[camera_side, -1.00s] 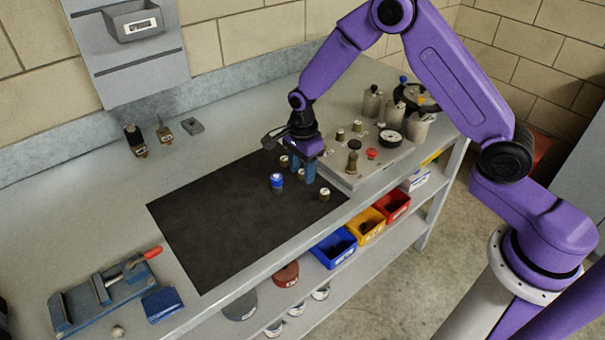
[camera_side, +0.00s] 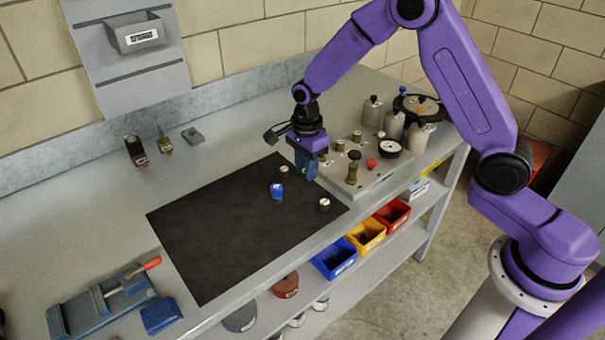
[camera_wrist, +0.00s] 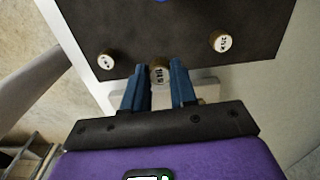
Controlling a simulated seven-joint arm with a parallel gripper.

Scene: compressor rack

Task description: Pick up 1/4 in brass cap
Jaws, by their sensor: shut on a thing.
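My gripper (camera_side: 308,174) is at the right end of the black mat, beside the fixture plate. In the wrist view, my gripper (camera_wrist: 160,84) has its two blue fingers on either side of a brass cap (camera_wrist: 160,74) with a pale marked top, and is shut on it. The marking is too small to read surely. The fingers hide this cap in the side view, and its height above the mat cannot be told. Two other pale-topped brass caps stand on the mat, one near the front edge (camera_side: 325,204) and one farther back (camera_side: 284,171).
A blue-topped piece (camera_side: 278,191) stands on the black mat (camera_side: 215,240) between the two caps. The fixture plate (camera_side: 345,185) with fittings, a red knob and a gauge is close on the right. A blue vise (camera_side: 105,305) stands front left. The mat's left part is clear.

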